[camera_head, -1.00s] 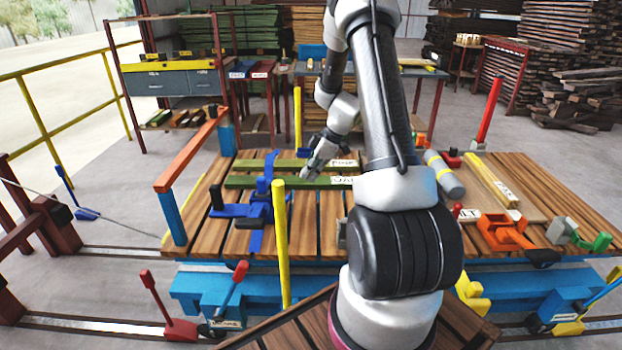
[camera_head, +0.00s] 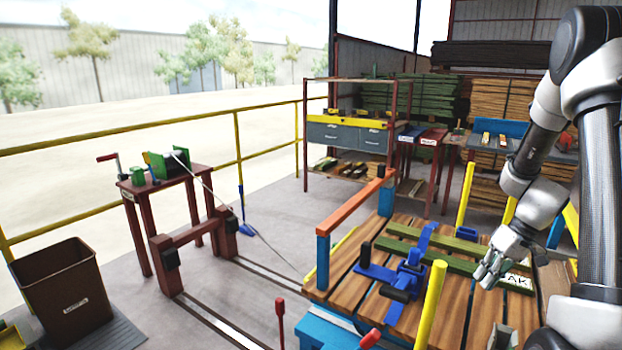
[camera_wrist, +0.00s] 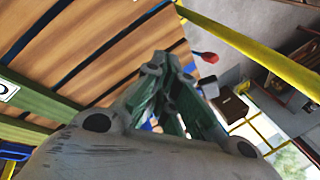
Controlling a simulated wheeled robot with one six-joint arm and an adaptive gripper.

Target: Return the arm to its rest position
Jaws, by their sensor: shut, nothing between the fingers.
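My gripper (camera_head: 490,268) is at the right of the head view, at the end of my bent arm. It hangs above the slatted wooden deck (camera_head: 462,322), close to the green boards (camera_head: 447,259) and a white label reading "AK". In the wrist view its fingers (camera_wrist: 172,95) are closed together with nothing between them. The deck slats also show in the wrist view (camera_wrist: 110,35). From these views I cannot tell whether the gripper touches a board.
A blue clamp (camera_head: 407,277) sits on the deck, left of my gripper. Yellow posts (camera_head: 430,305) and an orange-topped rail (camera_head: 350,205) rise around it. A winch table (camera_head: 165,180) and brown bin (camera_head: 62,295) stand left.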

